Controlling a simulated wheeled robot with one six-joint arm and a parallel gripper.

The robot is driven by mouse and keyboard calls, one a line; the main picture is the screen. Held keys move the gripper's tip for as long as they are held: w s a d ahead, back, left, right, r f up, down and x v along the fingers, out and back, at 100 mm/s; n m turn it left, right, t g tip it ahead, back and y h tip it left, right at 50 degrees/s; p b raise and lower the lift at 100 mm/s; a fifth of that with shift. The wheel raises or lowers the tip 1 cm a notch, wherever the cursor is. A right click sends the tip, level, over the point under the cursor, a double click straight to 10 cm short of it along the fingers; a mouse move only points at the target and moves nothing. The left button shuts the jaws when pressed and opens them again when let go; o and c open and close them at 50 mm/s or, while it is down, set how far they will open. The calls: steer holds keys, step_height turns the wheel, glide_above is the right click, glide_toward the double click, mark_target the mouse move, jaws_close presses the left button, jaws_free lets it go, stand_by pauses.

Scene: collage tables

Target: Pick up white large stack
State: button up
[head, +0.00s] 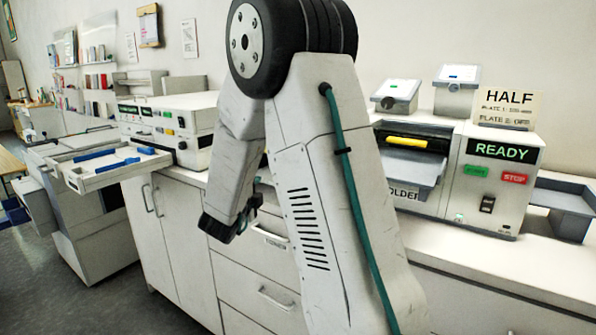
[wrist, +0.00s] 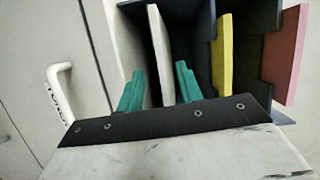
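In the wrist view, a white stack (wrist: 160,55) stands on edge like a thin slab in a dark rack (wrist: 199,45). My gripper (wrist: 160,80) has two green fingers, one on each side of the stack's near end. The fingers are apart, with a visible gap on the left of the stack and a narrower one on the right; I see no clear contact. In the head view, the dark end of my arm (head: 226,228) hangs low before the cabinets; its fingers and the rack do not show there.
In the wrist view, a yellow stack (wrist: 221,55) and a pink stack (wrist: 289,60) stand right of the white one, between dark dividers. A pale cabinet handle (wrist: 59,92) is at left. In the head view, a machine marked READY (head: 490,170) stands on the counter.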

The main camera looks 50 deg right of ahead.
mark_target(270, 183)
steer(key=shift+s+d+f+m+g+h, duration=0.2)
steer(key=shift+s+d+m+g+h, duration=0.3)
steer(key=shift+d+m+h, duration=0.3)
steer(key=x, duration=0.7)
steer(key=shift+s+d, duration=0.1)
steer(key=shift+d, duration=0.2)
jaws_close()
